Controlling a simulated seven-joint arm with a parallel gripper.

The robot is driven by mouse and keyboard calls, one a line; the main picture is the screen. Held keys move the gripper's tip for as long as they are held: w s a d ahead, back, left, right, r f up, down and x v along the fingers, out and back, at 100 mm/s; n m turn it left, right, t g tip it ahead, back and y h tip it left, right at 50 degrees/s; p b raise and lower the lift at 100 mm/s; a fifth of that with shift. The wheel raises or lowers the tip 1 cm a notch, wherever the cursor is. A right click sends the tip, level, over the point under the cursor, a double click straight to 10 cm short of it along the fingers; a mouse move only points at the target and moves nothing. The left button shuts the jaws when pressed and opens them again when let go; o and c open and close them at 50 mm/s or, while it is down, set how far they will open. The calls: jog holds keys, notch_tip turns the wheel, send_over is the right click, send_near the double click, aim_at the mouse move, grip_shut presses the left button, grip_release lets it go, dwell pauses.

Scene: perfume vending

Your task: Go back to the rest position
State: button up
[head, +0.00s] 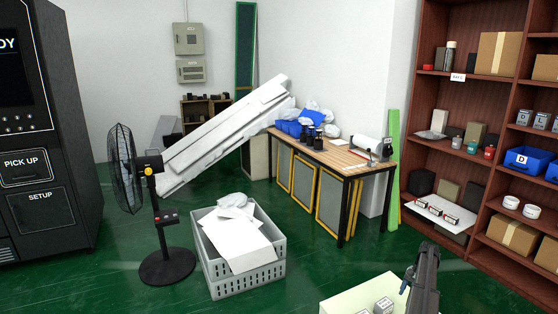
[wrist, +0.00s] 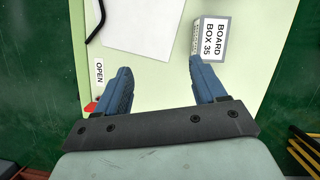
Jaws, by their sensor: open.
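My gripper (wrist: 161,70) shows in the wrist view with its two blue fingers spread apart and nothing between them. It is over a pale green tabletop (wrist: 150,88). The right fingertip is close to a small box labelled BOARD BOX 35 (wrist: 211,40); I cannot tell if they touch. In the head view my dark arm hangs at the bottom right over the same pale tabletop (head: 340,303). The fingers are mostly hidden there. A small grey box (head: 383,305) shows beside the arm.
The tabletop also holds a white sheet (wrist: 140,25), a bent black rod (wrist: 97,22), an OPEN label (wrist: 99,72) and a red piece (wrist: 91,106). A fan (head: 125,170), grey crate (head: 240,283), workbench (head: 330,155), shelves (head: 480,90) and black machine (head: 75,150) stand around green floor.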

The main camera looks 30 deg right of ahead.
jog(key=w+a+n+h, duration=0.15)
jog(key=w+a, duration=0.25)
jog(key=a, duration=0.9)
jog(key=w+a+n, duration=0.3)
jog(key=a, duration=0.9)
jog(key=w+a+n+h, duration=0.15)
jog(key=w+a, duration=0.25)
jog(key=a, duration=0.9)
jog(key=s+a+r+n, duration=0.1)
jog(key=s+a+n, duration=0.2)
jog(key=a, duration=0.8)
jog(key=s+a+n, duration=0.3)
jog(key=a, duration=0.8)
jog(key=s+a+r+n, duration=0.1)
jog(key=s+a+n, duration=0.2)
jog(key=a, duration=0.8)
jog(key=s+f+g, duration=0.3)
jog(key=s+f, duration=0.7)
jog(key=s, duration=0.5)
jog(key=s+f+g, duration=0.3)
jog(key=s+f, duration=0.7)
jog(key=s, duration=0.5)
jog(key=shift+s+a+f+h, duration=0.2)
jog(key=shift+s+a+h, duration=0.05)
jog(key=shift+a+h, duration=0.1)
